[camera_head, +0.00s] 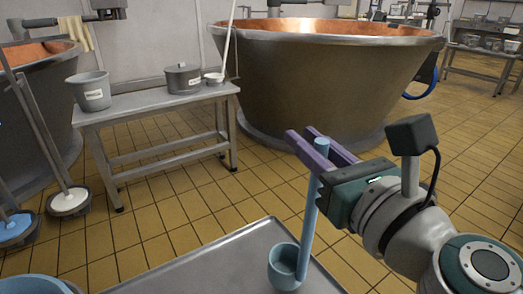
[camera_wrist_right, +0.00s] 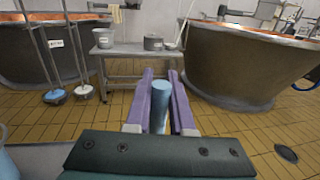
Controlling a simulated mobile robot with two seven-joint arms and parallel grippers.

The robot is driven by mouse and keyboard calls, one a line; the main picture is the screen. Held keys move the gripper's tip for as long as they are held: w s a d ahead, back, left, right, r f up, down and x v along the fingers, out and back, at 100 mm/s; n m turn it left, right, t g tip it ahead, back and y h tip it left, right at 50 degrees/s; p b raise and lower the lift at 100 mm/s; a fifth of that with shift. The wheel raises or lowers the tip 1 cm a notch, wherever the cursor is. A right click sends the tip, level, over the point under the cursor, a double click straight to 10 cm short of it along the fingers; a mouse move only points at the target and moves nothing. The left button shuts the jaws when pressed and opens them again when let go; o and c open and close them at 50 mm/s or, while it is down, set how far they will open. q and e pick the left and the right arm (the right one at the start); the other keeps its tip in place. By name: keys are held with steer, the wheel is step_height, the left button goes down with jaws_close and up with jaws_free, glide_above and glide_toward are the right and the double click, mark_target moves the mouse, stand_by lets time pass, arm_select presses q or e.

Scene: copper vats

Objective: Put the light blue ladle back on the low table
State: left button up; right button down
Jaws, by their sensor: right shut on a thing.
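The light blue ladle (camera_head: 309,225) hangs nearly upright, its cup (camera_head: 285,272) at the bottom. My right gripper (camera_head: 322,148), with purple fingers, is shut on the top of its handle. In the right wrist view the handle end (camera_wrist_right: 159,108) shows between the fingers of the gripper (camera_wrist_right: 160,88). The cup appears over a grey metal table top with a raised rim (camera_head: 232,238) at the bottom; I cannot tell whether it touches. Another low grey table (camera_head: 155,103) stands farther back, also in the right wrist view (camera_wrist_right: 130,49). My left gripper is not in view.
A grey bucket (camera_head: 91,92), a lidded pot (camera_head: 183,79) and a small pan (camera_head: 214,79) stand on the back table. A big copper vat (camera_head: 310,85) is behind. A blue container (camera_head: 35,285) is at lower left. Tiled floor lies between the tables.

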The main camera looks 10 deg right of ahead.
step_height(320, 180, down, 4)
steer(key=b, duration=0.2)
steer(key=shift+r+b, duration=0.15)
steer(key=shift+b, duration=0.2)
steer(key=c, duration=1.2)
jaws_free()
steer(key=shift+f, duration=0.25)
steer(key=shift+c, duration=0.2)
steer(key=o, duration=0.5)
steer(key=shift+c, duration=0.2)
steer(key=shift+r, duration=0.1)
